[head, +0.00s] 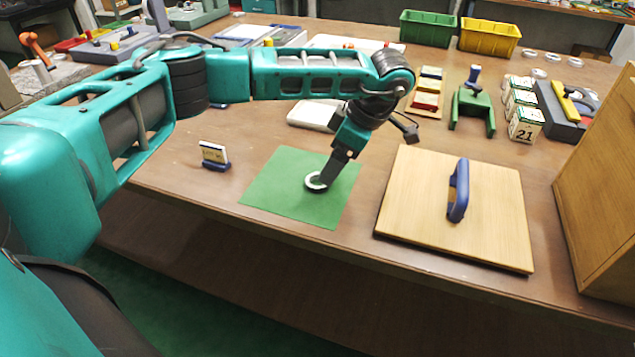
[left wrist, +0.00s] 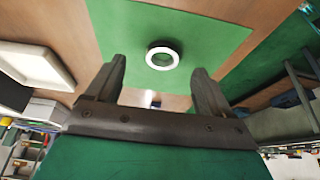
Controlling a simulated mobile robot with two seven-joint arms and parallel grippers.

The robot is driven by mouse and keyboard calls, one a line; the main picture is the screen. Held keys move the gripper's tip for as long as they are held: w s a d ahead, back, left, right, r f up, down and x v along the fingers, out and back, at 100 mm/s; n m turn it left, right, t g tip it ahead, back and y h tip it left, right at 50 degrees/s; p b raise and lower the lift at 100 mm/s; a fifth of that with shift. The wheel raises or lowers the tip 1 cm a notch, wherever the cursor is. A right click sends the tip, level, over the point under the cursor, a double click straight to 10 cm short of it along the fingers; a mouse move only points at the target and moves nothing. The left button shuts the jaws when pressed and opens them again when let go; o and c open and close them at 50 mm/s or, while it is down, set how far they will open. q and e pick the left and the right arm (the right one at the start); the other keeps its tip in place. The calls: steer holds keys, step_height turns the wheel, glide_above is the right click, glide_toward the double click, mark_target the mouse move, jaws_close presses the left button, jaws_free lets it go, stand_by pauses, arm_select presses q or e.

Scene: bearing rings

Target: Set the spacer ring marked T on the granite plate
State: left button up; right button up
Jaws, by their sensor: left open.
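A pale ring (head: 310,187) lies flat on a green mat (head: 275,195) at the front of the table; no letter on it is readable. My left gripper (head: 324,179) points down over the mat at the ring. In the left wrist view the ring (left wrist: 163,48) shows just beyond and between the open, empty fingertips (left wrist: 160,70), with green mat (left wrist: 215,30) around it. I cannot tell whether the fingers stand around the ring or above it. A grey speckled slab (head: 62,76) at the far left looks like granite; objects stand by it. My right gripper is not in view.
A wooden board with a blue handle (head: 460,190) lies right of the mat. A small sign (head: 214,155) stands left of it. Green (head: 428,28) and yellow (head: 489,37) bins stand at the back. Several pale rings (head: 540,73) lie back right, near numbered boxes (head: 525,124).

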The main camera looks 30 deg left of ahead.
mark_target(317, 183)
arm_select(q)
steer(key=x, duration=0.4)
steer(key=shift+s+a, duration=0.35)
steer(key=shift+s, duration=0.05)
steer(key=shift+a+f, duration=0.15)
steer(key=shift+f, duration=0.25)
steer(key=shift+c, duration=0.4)
steer(key=shift+r, duration=0.1)
steer(key=c, duration=1.2)
steer(key=shift+r, duration=0.1)
steer(key=shift+c, duration=0.2)
